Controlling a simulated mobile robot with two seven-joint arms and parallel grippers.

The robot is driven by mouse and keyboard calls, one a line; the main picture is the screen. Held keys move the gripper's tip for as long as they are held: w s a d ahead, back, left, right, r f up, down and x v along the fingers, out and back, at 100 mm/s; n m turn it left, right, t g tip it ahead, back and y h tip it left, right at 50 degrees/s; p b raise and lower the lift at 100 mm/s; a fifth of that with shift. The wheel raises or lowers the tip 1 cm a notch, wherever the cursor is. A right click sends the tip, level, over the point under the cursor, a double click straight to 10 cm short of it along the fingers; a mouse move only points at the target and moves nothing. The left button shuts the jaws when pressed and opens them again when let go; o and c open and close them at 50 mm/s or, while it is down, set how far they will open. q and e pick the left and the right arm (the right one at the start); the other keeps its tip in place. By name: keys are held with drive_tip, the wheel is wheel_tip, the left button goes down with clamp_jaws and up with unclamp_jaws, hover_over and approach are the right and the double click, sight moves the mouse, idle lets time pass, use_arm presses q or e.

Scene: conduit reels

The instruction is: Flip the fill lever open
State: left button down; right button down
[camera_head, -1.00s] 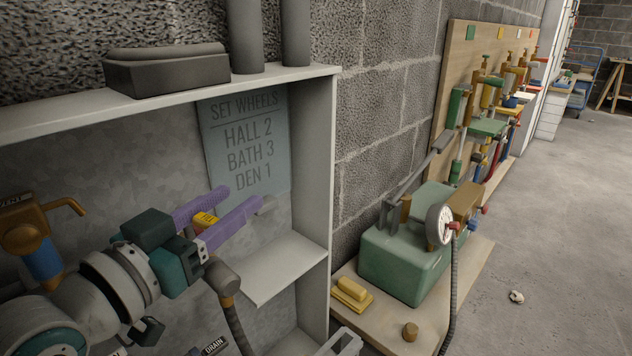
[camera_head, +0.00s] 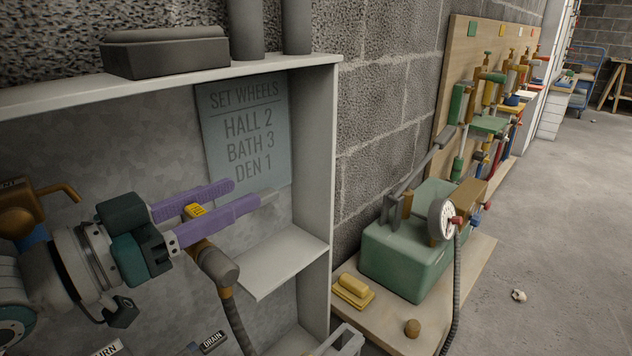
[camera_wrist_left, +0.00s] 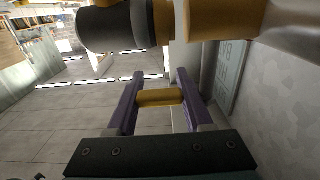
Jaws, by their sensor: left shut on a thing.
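The fill lever, a yellow handle (camera_head: 195,210) with dark lettering, sits between the purple fingers of my left gripper (camera_head: 205,211) in the head view. The gripper is shut on it. In the left wrist view the lever shows as a yellow-brown bar (camera_wrist_left: 160,97) crossing between the two purple fingers (camera_wrist_left: 159,98). Below the fingers in the head view, a brass valve part (camera_head: 203,249) leads to a grey cap (camera_head: 218,267) with a hose under it. The fingers hide part of the lever and valve. My right gripper is not in view.
A grey cabinet shelf (camera_head: 285,262) and side wall (camera_head: 313,160) stand just right of the gripper. A "SET WHEELS" sign (camera_head: 245,135) hangs behind. Another brass valve (camera_head: 20,205) is at left. A green pump with a gauge (camera_head: 410,250) stands on a board outside.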

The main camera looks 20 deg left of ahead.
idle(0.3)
use_arm(q)
drive_tip(key=shift+c, duration=1.5)
unclamp_jaws()
